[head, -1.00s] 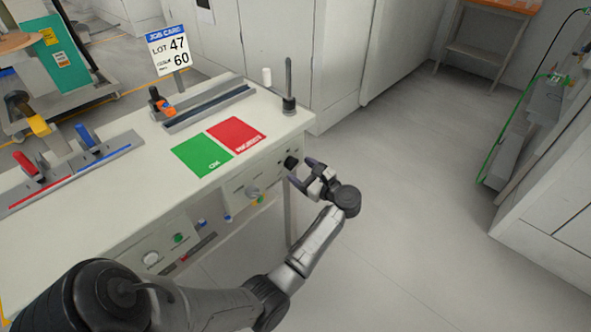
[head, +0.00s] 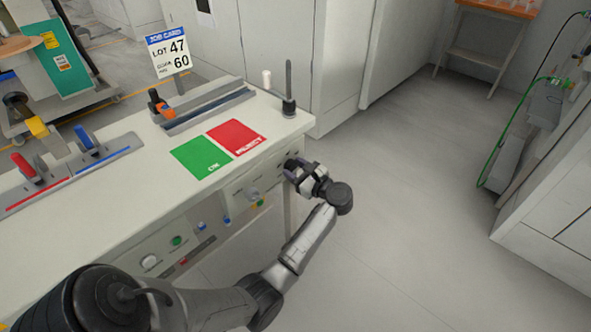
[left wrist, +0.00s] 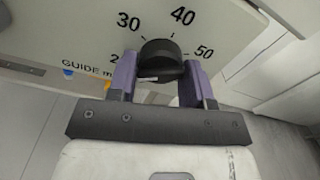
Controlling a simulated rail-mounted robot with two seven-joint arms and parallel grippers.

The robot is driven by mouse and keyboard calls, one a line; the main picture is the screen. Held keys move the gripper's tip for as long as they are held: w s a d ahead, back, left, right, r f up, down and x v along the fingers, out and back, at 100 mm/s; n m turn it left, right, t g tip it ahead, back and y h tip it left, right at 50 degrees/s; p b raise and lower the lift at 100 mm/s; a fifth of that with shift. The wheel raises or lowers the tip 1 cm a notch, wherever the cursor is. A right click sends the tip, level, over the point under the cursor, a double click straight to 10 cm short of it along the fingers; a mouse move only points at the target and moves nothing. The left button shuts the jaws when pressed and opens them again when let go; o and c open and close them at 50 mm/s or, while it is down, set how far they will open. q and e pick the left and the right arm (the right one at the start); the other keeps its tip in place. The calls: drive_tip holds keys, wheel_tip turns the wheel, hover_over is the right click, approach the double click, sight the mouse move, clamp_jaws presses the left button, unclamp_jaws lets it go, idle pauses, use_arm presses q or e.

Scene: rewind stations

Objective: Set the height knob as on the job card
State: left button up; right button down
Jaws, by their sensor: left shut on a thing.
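My left gripper (head: 296,172) is at the right end of the bench's front panel. In the left wrist view my left gripper (left wrist: 160,80) has its two purple fingers on either side of a black knob (left wrist: 160,55), shut on it. The dial around the knob shows 30, 40 and 50, with a partly hidden number at lower left and the lettering "GUIDE m". I cannot tell for sure where the knob points. The job card (head: 168,52) stands on the bench and reads LOT 47 and, below a small line, 60. My right gripper is not in view.
The bench (head: 110,215) carries a green mat (head: 201,158), a red mat (head: 236,137), an upright dark post (head: 289,85) and rails with coloured clamps. Another knob (head: 251,194) and several small buttons sit on its front. The floor to the right is clear.

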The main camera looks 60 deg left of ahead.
use_arm(q)
drive_tip(key=c, duration=0.3)
